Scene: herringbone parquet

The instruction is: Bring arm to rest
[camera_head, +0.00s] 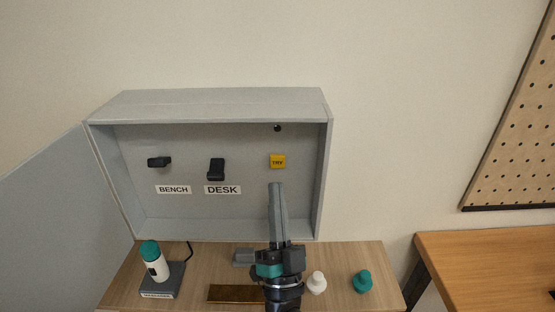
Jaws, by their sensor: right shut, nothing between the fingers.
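My right gripper (275,186) points up and away from the bottom middle of the view, with its two grey fingers together and nothing between them. Its fingertips appear just below a yellow tag marked TRY (278,161) in the open grey wall box (225,102). I cannot tell how far the tips are from the box's back panel. My wrist hides part of the wooden surface. My left gripper is not in view.
The box holds two black fittings, above labels BENCH (173,189) and DESK (222,189).

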